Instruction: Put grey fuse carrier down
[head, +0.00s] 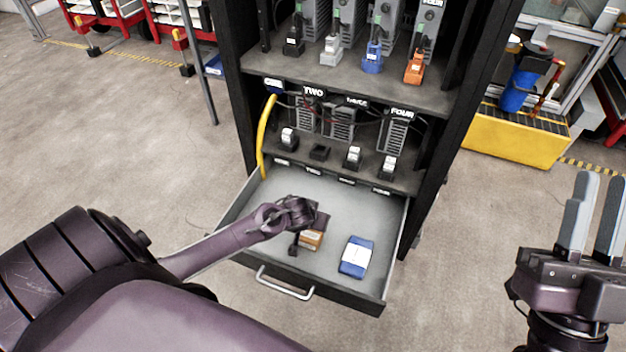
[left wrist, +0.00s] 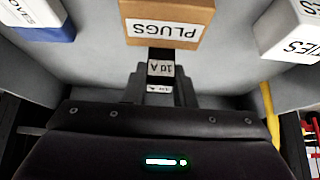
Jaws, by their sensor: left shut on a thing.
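My left gripper (head: 298,213) reaches over the open drawer (head: 268,198) from the left. In the left wrist view its fingers (left wrist: 161,84) are shut on a small dark fuse carrier (left wrist: 160,69) with white labels, one reading 10 A upside down. The carrier is close to a brown box marked PLUGS (left wrist: 170,22); whether it touches the box or the drawer floor I cannot tell. In the head view my gripper largely hides the carrier. My right gripper (head: 602,185) is open and empty at the far right, away from the cabinet.
The drawer also holds a blue-and-white box (head: 356,257) and a white box marked TIES (left wrist: 290,30). Above it, a shelf carries numbered units and white-topped carriers (head: 352,157); the dark base at TWO (head: 319,152) has no white top. The drawer's back is clear.

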